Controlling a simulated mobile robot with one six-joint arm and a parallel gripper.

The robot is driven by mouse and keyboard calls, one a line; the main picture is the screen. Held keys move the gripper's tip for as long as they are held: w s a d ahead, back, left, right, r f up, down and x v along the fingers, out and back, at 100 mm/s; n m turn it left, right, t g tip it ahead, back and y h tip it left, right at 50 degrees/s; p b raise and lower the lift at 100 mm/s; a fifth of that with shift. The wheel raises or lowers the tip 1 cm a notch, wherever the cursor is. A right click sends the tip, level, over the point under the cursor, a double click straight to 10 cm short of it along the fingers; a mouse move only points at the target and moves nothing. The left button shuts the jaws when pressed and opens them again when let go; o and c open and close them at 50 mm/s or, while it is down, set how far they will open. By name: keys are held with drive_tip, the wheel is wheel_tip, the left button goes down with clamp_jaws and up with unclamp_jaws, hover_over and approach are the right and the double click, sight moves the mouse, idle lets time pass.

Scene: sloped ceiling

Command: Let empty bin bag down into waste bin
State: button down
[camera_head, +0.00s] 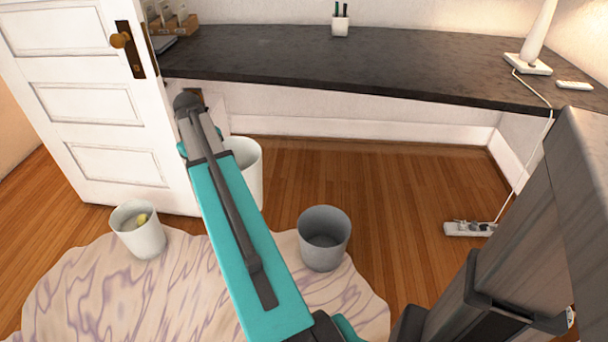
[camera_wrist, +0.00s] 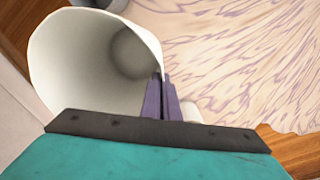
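A white, open-topped, hollow shape, which I take to be the empty bin bag (camera_head: 248,170), shows partly behind my teal arm in the head view. In the wrist view its wide mouth (camera_wrist: 75,75) faces the camera, and its inside looks empty. My gripper (camera_wrist: 163,82) has its two purple fingers close together on the right side of its rim. The fingers are hidden in the head view. A grey waste bin (camera_head: 313,258) stands upright on the rug, right of my arm, and looks empty. A smaller white bin (camera_head: 144,242) with something yellow inside stands to the left.
A patterned rug (camera_head: 85,295) lies on the wood floor. A white door (camera_head: 95,105) stands at left. A dark counter (camera_head: 300,58) with a lamp (camera_head: 535,45) runs along the back. A power strip (camera_head: 468,229) lies at right; the floor before it is clear.

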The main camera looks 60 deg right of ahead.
drive_tip(key=s+d+f+m+p, duration=0.1)
drive_tip(key=s+d+f+m, duration=0.2)
drive_tip(key=s+d, duration=0.6)
drive_tip(key=s+d+f+m, duration=0.3)
drive_tip(key=s+d, duration=0.7)
drive_tip(key=s, duration=0.5)
drive_tip(key=shift+d+f+m+p, duration=0.3)
drive_tip(key=shift+f+p, duration=0.1)
drive_tip(key=shift+f, duration=0.2)
drive_tip(key=shift+p, duration=0.35)
wheel_tip(320, 180, down, 22)
drive_tip(key=b, duration=0.6)
idle(1.4)
drive_tip(key=shift+w, duration=0.1)
